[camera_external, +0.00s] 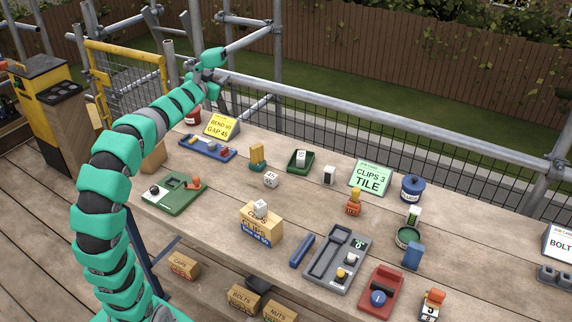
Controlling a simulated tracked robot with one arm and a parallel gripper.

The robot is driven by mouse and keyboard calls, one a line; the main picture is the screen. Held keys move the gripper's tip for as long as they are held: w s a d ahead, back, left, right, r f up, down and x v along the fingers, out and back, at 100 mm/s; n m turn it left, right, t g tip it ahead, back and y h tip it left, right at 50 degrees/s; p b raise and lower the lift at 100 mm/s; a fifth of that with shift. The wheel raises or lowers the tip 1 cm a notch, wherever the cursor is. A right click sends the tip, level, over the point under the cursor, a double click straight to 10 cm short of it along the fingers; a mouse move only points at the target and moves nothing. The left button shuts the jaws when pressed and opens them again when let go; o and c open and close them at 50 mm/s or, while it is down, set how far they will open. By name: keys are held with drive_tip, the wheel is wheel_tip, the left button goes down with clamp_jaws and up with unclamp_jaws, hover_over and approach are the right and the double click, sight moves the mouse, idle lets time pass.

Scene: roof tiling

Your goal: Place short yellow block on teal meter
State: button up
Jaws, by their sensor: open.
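A small yellow block (257,152) stands upright at the back middle of the table. It sits directly above a teal base (257,167), which looks like the teal meter; whether it is one block or two is too small to tell. Another small yellow piece (355,192) stands on an orange block right of centre. My gripper (210,64) is at the raised end of my teal arm, above the back left of the table and well left of the yellow block. It is open and empty; its fingers are hard to make out.
A white die (271,180) and a green tray (300,161) flank the teal base. A blue tray (208,148) lies back left, a cardboard box (262,230) near the front. A grey tray (338,255) and red tray (381,291) lie front right. A scaffold rail runs behind.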

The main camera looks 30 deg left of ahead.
drive_tip(key=s+d+r+n+g+h, duration=0.1)
drive_tip(key=s+d+r+g+h, duration=0.1)
drive_tip(key=s+d+r, duration=1)
drive_tip(key=s+d, duration=0.2)
drive_tip(key=s, duration=0.2)
drive_tip(key=shift+s+n+h, duration=0.15)
drive_tip(key=shift+n+h, duration=0.25)
wheel_tip(320, 180, up, 4)
drive_tip(key=p, duration=0.4)
